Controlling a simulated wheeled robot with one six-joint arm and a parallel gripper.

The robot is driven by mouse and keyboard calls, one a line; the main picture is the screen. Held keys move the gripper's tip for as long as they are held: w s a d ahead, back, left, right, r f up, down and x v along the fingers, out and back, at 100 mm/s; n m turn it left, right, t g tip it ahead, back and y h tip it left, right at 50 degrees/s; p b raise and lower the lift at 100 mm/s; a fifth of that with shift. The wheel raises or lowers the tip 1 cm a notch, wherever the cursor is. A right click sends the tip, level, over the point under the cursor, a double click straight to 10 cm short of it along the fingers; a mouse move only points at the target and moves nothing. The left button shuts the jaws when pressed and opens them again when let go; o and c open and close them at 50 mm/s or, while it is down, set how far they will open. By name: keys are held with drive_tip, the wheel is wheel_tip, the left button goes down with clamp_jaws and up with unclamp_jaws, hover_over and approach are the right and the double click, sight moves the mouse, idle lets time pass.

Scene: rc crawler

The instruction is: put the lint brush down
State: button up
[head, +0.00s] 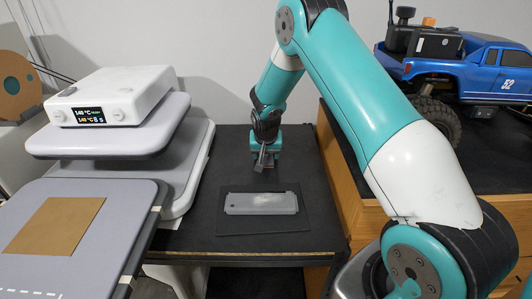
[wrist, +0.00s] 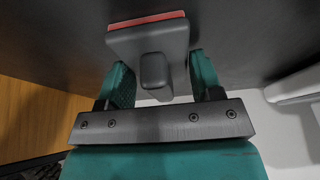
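The lint brush (wrist: 147,42) shows in the wrist view as a dark grey block with a red strip along its far edge and a stubby handle (wrist: 154,70) pointing towards the camera. My gripper (wrist: 160,68) has its two teal fingers on either side of the handle, with visible gaps, so it looks open. In the head view my gripper (head: 264,160) hangs low over the back of the black table, pointing down. The brush is small and partly hidden there, and I cannot tell whether it rests on the tabletop.
A grey translucent case (head: 262,203) lies on a dark mat (head: 295,227) at the front of the black table (head: 230,150). A heat press (head: 110,125) stands on the left. A wooden cabinet (head: 347,185) with a blue crawler truck (head: 490,75) is on the right.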

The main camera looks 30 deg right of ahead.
drive_tip(key=o, duration=0.3)
drive_tip(key=shift+r, duration=0.4)
drive_tip(key=b+v, duration=0.3)
drive_tip(key=v, duration=0.8)
drive_tip(key=s+a+r+n+y, duration=0.25)
drive_tip(key=s+a+r, duration=0.25)
drive_tip(key=a, duration=0.3)
drive_tip(key=s+a+r+n+g+y, duration=0.2)
drive_tip(key=s+a+n, duration=0.3)
drive_tip(key=s, duration=0.8)
drive_tip(key=s+a+r+n+g+y, duration=0.1)
drive_tip(key=s+a+r+n, duration=0.3)
drive_tip(key=s+a, duration=0.7)
drive_tip(key=s+n+y, duration=0.1)
drive_tip(key=s+n, duration=0.1)
drive_tip(key=s, duration=0.1)
drive_tip(key=shift+s+g, duration=0.25)
drive_tip(key=shift+g, duration=0.15)
